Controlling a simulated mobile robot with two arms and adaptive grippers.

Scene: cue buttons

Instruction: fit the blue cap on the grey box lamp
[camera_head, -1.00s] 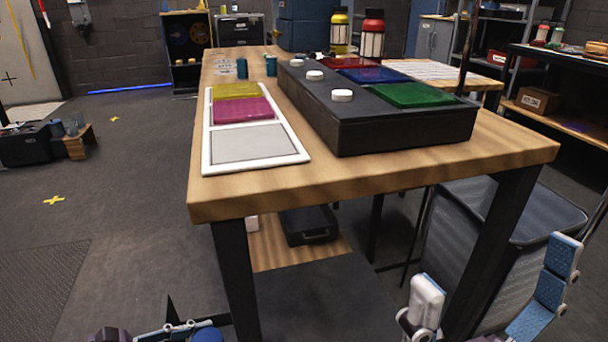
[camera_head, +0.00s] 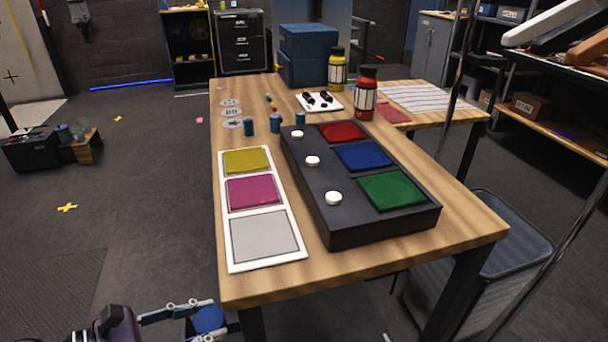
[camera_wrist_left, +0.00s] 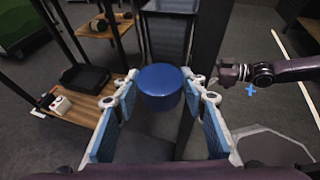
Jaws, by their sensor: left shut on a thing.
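My left gripper (camera_head: 203,317) is at the bottom of the head view, left of the table's near leg and below the tabletop. It is shut on a blue round cap (camera_head: 209,320). In the left wrist view the cap (camera_wrist_left: 161,87) sits between the two fingertips of my left gripper (camera_wrist_left: 165,92). A dark grey box (camera_head: 385,231) lies on the table, well away from the gripper. It bears red, blue and green square panels and three white round buttons. I cannot tell which part is the lamp.
A white tray (camera_head: 232,262) with yellow, magenta and grey squares lies left of the box on the wooden table (camera_head: 450,246). Small blue cylinders (camera_head: 275,122) stand behind it. Red (camera_head: 366,97) and yellow (camera_head: 337,70) bottles stand farther back. A table leg is close to my left gripper.

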